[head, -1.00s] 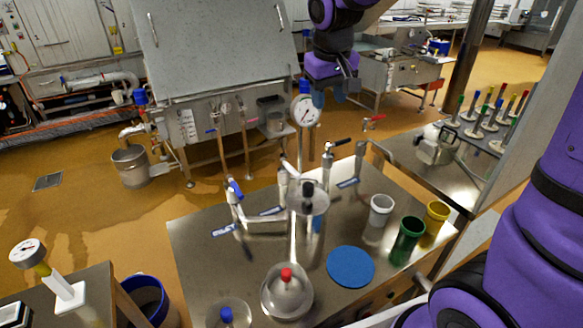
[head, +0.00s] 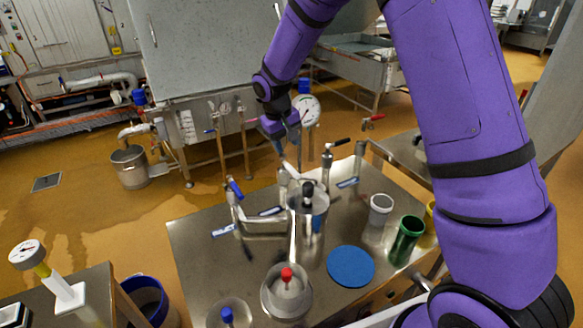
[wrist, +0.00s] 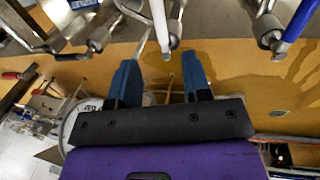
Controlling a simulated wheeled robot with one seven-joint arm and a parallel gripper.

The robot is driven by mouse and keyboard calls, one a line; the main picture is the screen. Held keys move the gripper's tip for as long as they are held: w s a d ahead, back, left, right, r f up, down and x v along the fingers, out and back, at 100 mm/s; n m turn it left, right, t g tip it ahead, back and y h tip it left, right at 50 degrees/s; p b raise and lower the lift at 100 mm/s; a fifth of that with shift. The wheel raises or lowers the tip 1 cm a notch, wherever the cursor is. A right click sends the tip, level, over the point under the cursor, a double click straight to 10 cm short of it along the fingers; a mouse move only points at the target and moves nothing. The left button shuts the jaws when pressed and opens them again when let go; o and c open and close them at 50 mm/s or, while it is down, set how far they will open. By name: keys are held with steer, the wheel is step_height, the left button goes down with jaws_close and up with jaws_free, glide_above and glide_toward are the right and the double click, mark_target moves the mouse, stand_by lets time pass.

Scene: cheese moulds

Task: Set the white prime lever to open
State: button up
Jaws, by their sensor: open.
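The white prime lever (wrist: 159,22) shows in the wrist view as a slim white bar on a metal valve, its end just beyond and between my fingertips, apart from both. In the head view the white lever (head: 290,169) is small and partly hidden at the back of the bench piping. My gripper (wrist: 161,78) has two blue fingers spread wide with nothing between them. In the head view my gripper (head: 289,147) hangs just above and behind the valves, fingers pointing down.
A blue lever (head: 236,189) stands on the valve to the left; in the wrist view the blue lever (wrist: 299,20) is at right. A round gauge (head: 307,110) is close behind my gripper.

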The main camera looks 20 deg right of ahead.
mark_target(292, 169)
steer(key=f, duration=0.3)
steer(key=d+f, duration=0.1)
steer(key=f, duration=0.2)
steer(key=d+f, duration=0.1)
steer(key=f, duration=0.2)
steer(key=shift+w+f, duration=0.2)
steer(key=shift+f, duration=0.05)
jaws_close()
